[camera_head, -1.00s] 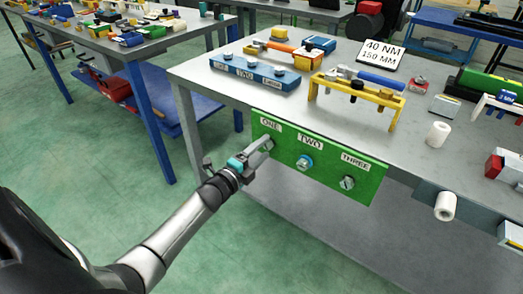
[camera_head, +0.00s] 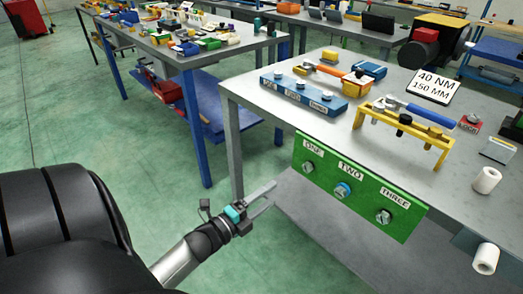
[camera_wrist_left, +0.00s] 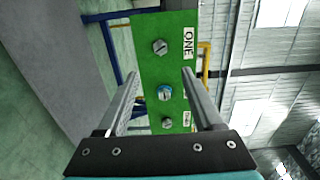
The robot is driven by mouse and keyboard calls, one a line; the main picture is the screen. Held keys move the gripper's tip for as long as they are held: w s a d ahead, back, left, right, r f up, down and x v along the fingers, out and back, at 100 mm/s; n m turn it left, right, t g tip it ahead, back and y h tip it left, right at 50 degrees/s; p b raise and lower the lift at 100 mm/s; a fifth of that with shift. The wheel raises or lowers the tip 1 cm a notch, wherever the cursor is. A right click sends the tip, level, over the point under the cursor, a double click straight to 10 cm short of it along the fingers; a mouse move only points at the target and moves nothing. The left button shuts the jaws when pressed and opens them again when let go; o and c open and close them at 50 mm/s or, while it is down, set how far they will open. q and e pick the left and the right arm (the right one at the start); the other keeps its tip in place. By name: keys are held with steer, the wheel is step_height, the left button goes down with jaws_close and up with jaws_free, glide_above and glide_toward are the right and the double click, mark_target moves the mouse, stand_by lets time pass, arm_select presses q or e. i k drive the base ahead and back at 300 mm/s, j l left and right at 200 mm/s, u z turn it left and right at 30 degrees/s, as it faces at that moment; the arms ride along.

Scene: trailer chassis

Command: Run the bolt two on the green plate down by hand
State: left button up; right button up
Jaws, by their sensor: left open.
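The green plate (camera_head: 352,186) hangs on the front edge of the grey workbench, with labels ONE, TWO and THREE. Bolt one (camera_head: 308,167) is on the left and bolt three (camera_head: 383,216) on the right. My left gripper (camera_head: 268,196) is open and empty, apart from the plate, to the lower left of it. In the left wrist view the plate (camera_wrist_left: 178,75) and bolt two (camera_wrist_left: 165,93) show between the two open fingers (camera_wrist_left: 159,88). My right gripper is not seen.

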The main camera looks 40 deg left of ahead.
mark_target(342, 191)
steer(key=k+j, duration=0.1)
steer(key=k, duration=0.9)
